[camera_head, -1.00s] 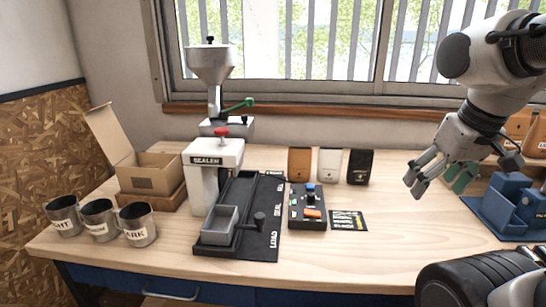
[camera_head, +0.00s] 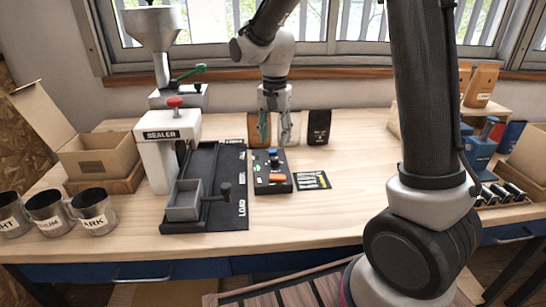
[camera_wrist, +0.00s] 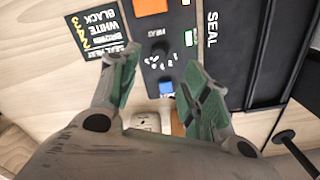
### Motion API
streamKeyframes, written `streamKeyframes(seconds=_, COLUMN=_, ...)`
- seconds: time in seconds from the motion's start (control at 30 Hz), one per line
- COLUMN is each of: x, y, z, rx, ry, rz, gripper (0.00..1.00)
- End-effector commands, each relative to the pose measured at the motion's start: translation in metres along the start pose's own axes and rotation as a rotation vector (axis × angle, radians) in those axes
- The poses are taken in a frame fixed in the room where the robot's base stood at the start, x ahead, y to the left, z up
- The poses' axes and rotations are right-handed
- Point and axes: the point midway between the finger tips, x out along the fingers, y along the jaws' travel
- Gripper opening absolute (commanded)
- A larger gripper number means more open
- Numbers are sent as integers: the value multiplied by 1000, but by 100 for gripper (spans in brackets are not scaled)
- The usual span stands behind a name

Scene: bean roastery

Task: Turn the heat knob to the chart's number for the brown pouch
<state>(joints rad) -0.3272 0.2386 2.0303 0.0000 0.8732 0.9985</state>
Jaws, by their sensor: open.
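The control box (camera_head: 272,182) stands on the bench, with an orange button (camera_head: 277,178) and a blue knob-like part (camera_head: 272,153). The chart (camera_head: 312,181) lies right of the box; in the wrist view the chart (camera_wrist: 98,28) shows upside down, listing brown, black and white with digits I cannot match surely. The brown pouch (camera_head: 257,130) stands behind. My gripper (camera_head: 279,138) is open and empty above the box's rear, fingers pointing down.
The sealer (camera_head: 168,150) and its black track (camera_head: 225,205) stand left of the box. The black pouch (camera_head: 319,127) stands behind to the right; the white pouch is mostly hidden by my gripper. The bench right of the chart is clear.

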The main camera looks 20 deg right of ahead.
Motion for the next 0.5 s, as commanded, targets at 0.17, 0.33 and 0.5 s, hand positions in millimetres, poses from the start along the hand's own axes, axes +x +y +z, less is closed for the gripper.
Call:
streamKeyframes(seconds=0.17, x=10, y=1, z=0, rx=52, ry=-1, rz=2, gripper=46)
streamKeyframes(seconds=0.33, x=39, y=1, z=0, rx=51, ry=-2, rz=3, gripper=46)
streamKeyframes(seconds=0.5, x=64, y=1, z=0, rx=50, ry=-1, rz=2, gripper=46)
